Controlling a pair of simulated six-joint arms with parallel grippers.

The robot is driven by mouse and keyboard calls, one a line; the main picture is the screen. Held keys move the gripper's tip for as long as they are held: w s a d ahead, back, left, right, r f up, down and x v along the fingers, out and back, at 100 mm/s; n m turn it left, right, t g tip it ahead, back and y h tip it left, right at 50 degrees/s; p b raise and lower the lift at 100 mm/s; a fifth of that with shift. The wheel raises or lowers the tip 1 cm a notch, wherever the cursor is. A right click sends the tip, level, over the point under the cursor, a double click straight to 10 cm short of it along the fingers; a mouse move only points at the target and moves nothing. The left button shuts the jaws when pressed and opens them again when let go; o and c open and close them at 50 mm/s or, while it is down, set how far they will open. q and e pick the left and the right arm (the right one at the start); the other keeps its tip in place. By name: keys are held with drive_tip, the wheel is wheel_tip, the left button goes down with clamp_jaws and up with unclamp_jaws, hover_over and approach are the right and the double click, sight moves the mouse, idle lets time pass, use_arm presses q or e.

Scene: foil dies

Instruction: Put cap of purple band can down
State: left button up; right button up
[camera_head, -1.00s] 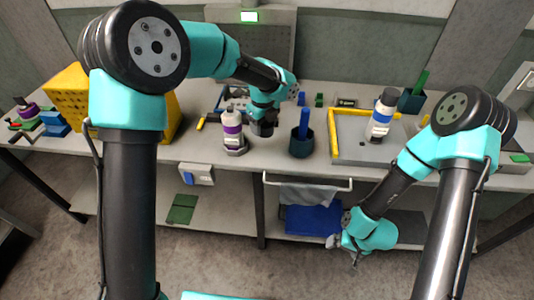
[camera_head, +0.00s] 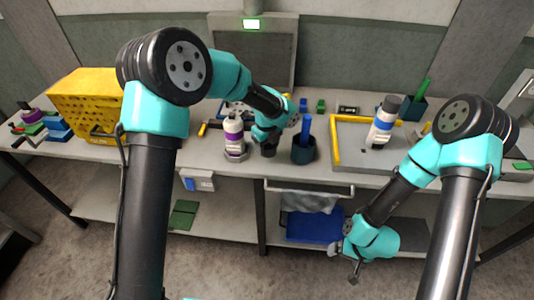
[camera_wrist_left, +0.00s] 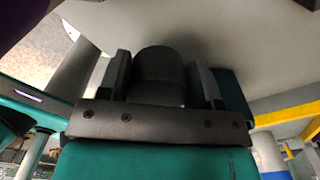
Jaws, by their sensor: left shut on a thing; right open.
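The purple band can (camera_head: 233,140) stands upright on the workbench, left of my left gripper, with a pale top and no dark cap on it. My left gripper (camera_head: 268,150) is low over the bench between this can and a dark teal cup (camera_head: 304,152). In the left wrist view its two fingers (camera_wrist_left: 160,85) are shut on a dark rounded cap (camera_wrist_left: 160,65). I cannot tell whether the cap touches the bench. My right gripper (camera_head: 350,262) is open and empty in front of the bench, below the top's level.
A blue band can (camera_head: 382,125) with a dark cap stands on a grey tray with a yellow edge (camera_head: 335,140). A yellow perforated bin (camera_head: 85,100) is at the left. A blue stick rises from the teal cup, close right of my left gripper. Bare bench lies before the gripper.

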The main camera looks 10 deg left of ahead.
sight(267, 153)
use_arm(q)
drive_tip(key=shift+f, duration=0.15)
drive_tip(key=shift+f, duration=1.75)
drive_tip(key=shift+f, duration=0.2)
drive_tip(key=o, duration=0.9)
drive_tip(key=shift+r, duration=0.15)
wheel_tip(267, 153, up, 12)
drive_tip(key=shift+r, duration=0.1)
